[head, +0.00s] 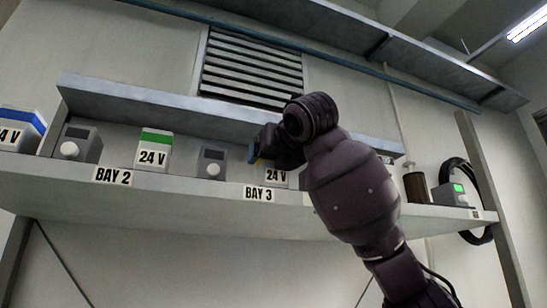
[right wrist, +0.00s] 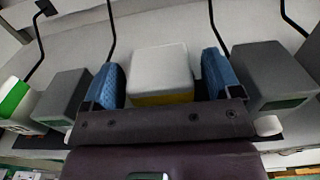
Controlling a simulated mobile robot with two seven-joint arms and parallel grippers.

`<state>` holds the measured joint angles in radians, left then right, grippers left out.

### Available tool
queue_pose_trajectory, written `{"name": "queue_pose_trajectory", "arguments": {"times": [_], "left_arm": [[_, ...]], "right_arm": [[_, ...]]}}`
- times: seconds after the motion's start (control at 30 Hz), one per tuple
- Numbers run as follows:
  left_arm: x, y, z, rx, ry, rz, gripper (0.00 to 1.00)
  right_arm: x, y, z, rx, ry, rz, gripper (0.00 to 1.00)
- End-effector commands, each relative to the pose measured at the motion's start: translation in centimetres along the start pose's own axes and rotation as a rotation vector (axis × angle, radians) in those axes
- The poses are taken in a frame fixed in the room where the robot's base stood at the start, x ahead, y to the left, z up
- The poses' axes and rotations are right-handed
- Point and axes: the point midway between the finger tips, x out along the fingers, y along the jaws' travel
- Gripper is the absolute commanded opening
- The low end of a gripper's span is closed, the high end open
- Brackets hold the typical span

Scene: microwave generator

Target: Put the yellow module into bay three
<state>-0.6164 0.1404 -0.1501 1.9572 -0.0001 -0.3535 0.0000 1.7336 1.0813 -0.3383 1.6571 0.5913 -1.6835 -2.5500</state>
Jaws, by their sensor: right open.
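The yellow module, white with a yellow band, shows in the right wrist view (right wrist: 160,65). In the head view a white 24 V module (head: 276,177) stands on the shelf just above the BAY 3 label (head: 258,194), mostly hidden by my right arm. My right gripper (head: 267,160) is over it. In the right wrist view the blue-padded fingers are open, one on each side of the yellow module, with a narrow gap visible on each side. My left gripper is in neither view.
A green-topped 24 V module (head: 153,150) stands above the BAY 2 label (head: 113,176). Grey knobbed boxes (head: 211,162) flank the bays; a grey box (right wrist: 268,75) is close to my right finger. An upper ledge (head: 160,103) runs above. A blue-topped module (head: 21,130) is far left.

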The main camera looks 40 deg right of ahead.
Motion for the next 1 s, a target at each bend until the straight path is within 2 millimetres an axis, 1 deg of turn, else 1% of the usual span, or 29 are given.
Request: {"name": "queue_pose_trajectory", "arguments": {"times": [0.1, 0.23, 0.37, 0.5, 0.7, 0.83, 1.0], "left_arm": [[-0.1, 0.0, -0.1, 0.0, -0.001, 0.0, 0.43], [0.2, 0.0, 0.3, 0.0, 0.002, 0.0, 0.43], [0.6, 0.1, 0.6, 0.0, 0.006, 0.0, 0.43], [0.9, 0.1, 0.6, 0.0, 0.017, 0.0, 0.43], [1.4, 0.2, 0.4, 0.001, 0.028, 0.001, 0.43], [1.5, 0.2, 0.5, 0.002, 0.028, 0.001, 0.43], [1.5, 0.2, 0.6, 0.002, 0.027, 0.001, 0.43]], "right_arm": [[-0.1, 0.0, 0.4, 0.0, 0.0, 0.001, 0.84], [-1.5, 0.0, 0.2, 0.001, -0.003, 0.0, 0.84], [-3.9, -0.1, 0.2, 0.001, -0.006, 0.0, 0.84], [-6.7, 0.0, 0.2, 0.0, -0.006, 0.0, 0.84], [-10.0, 0.0, 0.2, -0.001, -0.004, 0.001, 0.84], [-11.3, 0.0, 0.2, 0.0, -0.003, 0.0, 0.84], [-12.0, 0.0, 0.2, 0.0, -0.001, 0.0, 0.84]]}}
